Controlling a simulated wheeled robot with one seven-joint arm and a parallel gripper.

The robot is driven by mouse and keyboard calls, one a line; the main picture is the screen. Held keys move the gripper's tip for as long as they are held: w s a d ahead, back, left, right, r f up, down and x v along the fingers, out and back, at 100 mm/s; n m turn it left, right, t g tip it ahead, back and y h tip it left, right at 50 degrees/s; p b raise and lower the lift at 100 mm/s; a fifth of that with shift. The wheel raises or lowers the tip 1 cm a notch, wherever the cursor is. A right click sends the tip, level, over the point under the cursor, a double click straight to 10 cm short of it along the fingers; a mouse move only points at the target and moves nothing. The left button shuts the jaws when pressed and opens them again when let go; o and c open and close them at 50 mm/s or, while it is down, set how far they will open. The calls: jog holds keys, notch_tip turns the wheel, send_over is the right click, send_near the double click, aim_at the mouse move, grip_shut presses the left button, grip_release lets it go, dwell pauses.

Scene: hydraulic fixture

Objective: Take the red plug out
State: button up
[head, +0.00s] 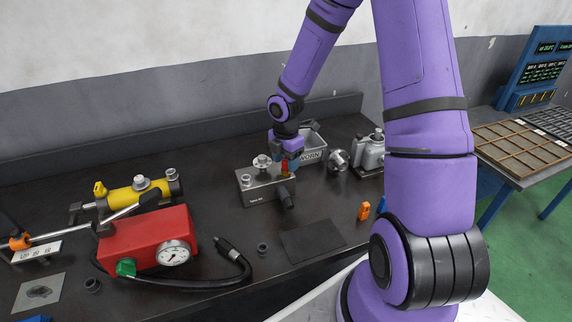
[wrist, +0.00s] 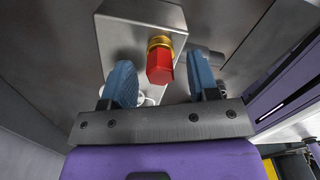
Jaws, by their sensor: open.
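The red plug (wrist: 160,67) has a hexagonal red head and a brass collar, and it sits in the grey metal block. The block (wrist: 120,35) shows above it in the wrist view. In the head view the red plug (head: 285,167) stands on the right part of the block (head: 257,191). My gripper (wrist: 163,83) is open, with one blue finger on each side of the plug and a visible gap on both sides. In the head view my gripper (head: 287,155) is right above the block, partly hiding the plug.
A grey bin marked "WORN" (head: 313,155) stands just behind the block. A red pump with a gauge (head: 150,240) and a yellow cylinder (head: 135,198) are at the left. A dark mat (head: 312,240) lies in front, with an orange piece (head: 363,210) to its right.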

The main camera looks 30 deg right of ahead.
notch_tip(320, 180, up, 10)
dwell(0.4)
